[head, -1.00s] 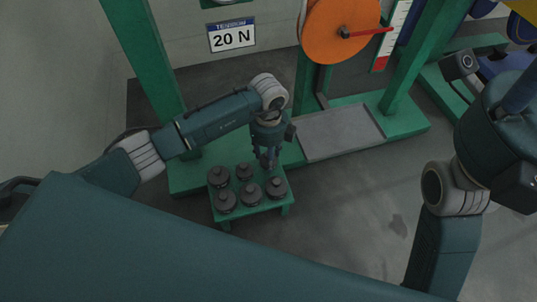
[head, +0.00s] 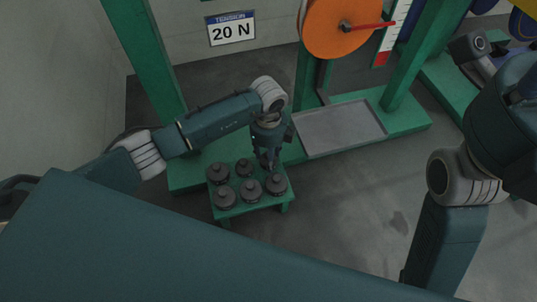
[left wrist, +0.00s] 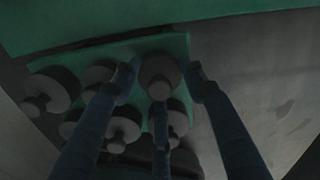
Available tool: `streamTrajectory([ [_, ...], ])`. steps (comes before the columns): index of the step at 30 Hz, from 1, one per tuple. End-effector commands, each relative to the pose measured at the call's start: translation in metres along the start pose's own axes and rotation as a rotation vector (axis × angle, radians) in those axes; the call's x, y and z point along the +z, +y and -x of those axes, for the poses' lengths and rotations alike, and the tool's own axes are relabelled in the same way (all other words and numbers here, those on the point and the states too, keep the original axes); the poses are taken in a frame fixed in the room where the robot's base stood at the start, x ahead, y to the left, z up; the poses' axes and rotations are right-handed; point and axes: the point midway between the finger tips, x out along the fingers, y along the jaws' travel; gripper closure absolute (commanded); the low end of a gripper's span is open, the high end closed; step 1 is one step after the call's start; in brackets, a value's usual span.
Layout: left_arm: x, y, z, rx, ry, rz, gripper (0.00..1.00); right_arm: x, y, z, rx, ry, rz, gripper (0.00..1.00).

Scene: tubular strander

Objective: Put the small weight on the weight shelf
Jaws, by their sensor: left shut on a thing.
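The weight shelf (head: 240,211) is a low green stand with several dark round knobbed weights on it, such as the front right one (head: 276,186). My left gripper (head: 267,163) points down over its back right corner. In the left wrist view its fingers (left wrist: 162,78) are closed around a small dark weight (left wrist: 160,70), above or on the green shelf top (left wrist: 178,42). I cannot tell whether the weight touches the shelf. In the head view the gripper hides that weight.
A green machine frame (head: 405,119) with a grey tray (head: 340,130) stands behind and right of the shelf. An orange disc (head: 340,28) and a "20 N" tension sign (head: 231,30) are above. Floor (head: 345,210) right of the shelf is clear.

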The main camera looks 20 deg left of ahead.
Motion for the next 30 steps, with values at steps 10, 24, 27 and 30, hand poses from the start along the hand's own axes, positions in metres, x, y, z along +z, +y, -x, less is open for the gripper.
streamTrajectory([
  [10,0.0,-0.001,-0.004,-0.001,0.0,0.0,0.36,-0.003,-0.001,-0.003,-0.008,0.013,0.001,0.6],
  [24,0.0,-0.001,0.019,-0.003,-0.001,-0.002,0.36,-0.003,-0.002,-0.002,-0.011,0.01,0.002,0.6],
  [27,0.001,-0.001,0.041,-0.004,-0.003,-0.002,0.36,-0.003,-0.002,-0.002,-0.01,0.01,0.002,0.6],
  [30,0.001,-0.002,0.063,-0.005,-0.002,-0.002,0.36,-0.003,-0.002,-0.002,-0.009,0.01,0.002,0.6],
])
